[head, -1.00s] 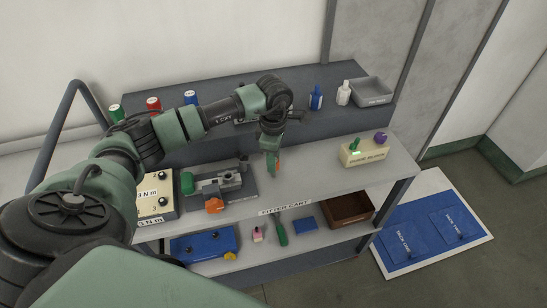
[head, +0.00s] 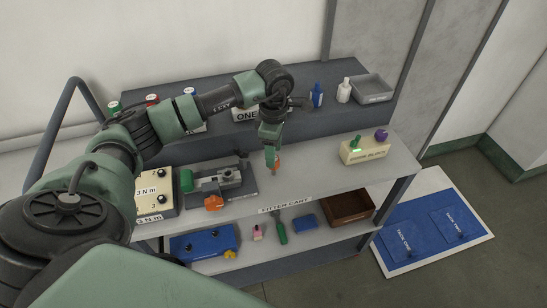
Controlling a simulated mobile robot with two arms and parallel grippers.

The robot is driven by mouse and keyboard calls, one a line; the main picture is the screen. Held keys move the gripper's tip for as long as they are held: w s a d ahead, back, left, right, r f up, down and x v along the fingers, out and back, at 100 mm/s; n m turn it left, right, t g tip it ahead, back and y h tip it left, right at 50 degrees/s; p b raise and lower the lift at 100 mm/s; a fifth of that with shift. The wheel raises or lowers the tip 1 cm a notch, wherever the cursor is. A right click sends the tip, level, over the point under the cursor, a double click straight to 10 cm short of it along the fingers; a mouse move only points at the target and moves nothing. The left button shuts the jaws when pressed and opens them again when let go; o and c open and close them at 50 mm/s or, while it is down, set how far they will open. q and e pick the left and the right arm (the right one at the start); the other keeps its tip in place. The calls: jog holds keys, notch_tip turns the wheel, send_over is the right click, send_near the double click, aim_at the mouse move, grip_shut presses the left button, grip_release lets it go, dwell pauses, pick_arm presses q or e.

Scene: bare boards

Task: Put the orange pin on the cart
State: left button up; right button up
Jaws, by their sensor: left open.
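The grey cart (head: 325,185), labelled FITTER CART, stands in the middle of the head view. My left gripper (head: 271,160) points down over the middle of its top and is open. My right gripper is not in view.
On the cart top, a vise with an orange knob (head: 213,202) lies to the left and a cream block (head: 365,151) with green and purple pins to the right. Bottles and a grey tray (head: 373,88) stand behind. The lower shelf holds a brown bin (head: 348,207) and tools.

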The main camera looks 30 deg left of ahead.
pick_arm(q)
notch_tip(320, 180, up, 10)
jog(key=b, duration=0.2)
jog(key=shift+f, duration=0.25)
